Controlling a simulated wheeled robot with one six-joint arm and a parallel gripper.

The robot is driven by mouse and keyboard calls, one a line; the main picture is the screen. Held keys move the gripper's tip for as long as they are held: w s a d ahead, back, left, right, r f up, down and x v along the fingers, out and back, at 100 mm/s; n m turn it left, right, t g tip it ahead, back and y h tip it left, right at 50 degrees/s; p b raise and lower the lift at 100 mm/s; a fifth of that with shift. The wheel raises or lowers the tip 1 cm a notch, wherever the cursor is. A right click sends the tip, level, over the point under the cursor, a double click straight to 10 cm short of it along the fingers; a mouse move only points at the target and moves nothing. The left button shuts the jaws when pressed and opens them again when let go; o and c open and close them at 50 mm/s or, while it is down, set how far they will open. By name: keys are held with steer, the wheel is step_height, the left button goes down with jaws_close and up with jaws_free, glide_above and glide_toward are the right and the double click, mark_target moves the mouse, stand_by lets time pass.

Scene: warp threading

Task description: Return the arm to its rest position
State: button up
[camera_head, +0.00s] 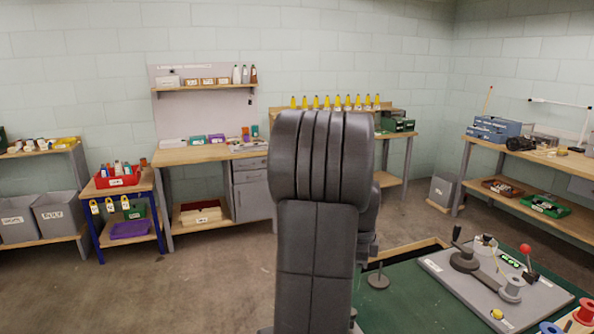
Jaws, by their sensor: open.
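My own arm fills the middle of the head view as thick dark grey links, upright and seen from behind. Its rounded upper joint stands in front of the workbenches. A small dark part of the arm sticks out at its right side. My gripper does not show; the arm's links may hide it. At the lower right, a grey board (450,287) lies on a green-topped table (395,305). The board bears a dark crank (466,260), a red-knobbed lever (527,262) and a grey spool (512,289). The arm hides part of the table's left side.
Blue and red spools (583,312) stand at the lower right edge. A workbench (212,154) with drawers stands behind left, beside a blue cart (127,188). Another bench (530,160) runs along the right. Bare floor (215,285) lies left of the arm.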

step_height(320, 180, down, 12)
steer(key=shift+f, duration=0.2)
steer(key=shift+w+r+n, duration=0.15)
steer(key=shift+n, duration=0.25)
steer(key=shift+n+p, duration=0.4)
steer(key=shift+n, duration=0.4)
steer(key=n+p, duration=0.2)
steer(key=n, duration=0.4)
steer(key=shift+n, duration=0.4)
steer(key=n+p, duration=0.2)
steer(key=n, duration=0.3)
steer(key=shift+r, duration=0.1)
steer(key=shift+n+p, duration=1.1)
steer(key=shift+n, duration=0.8)
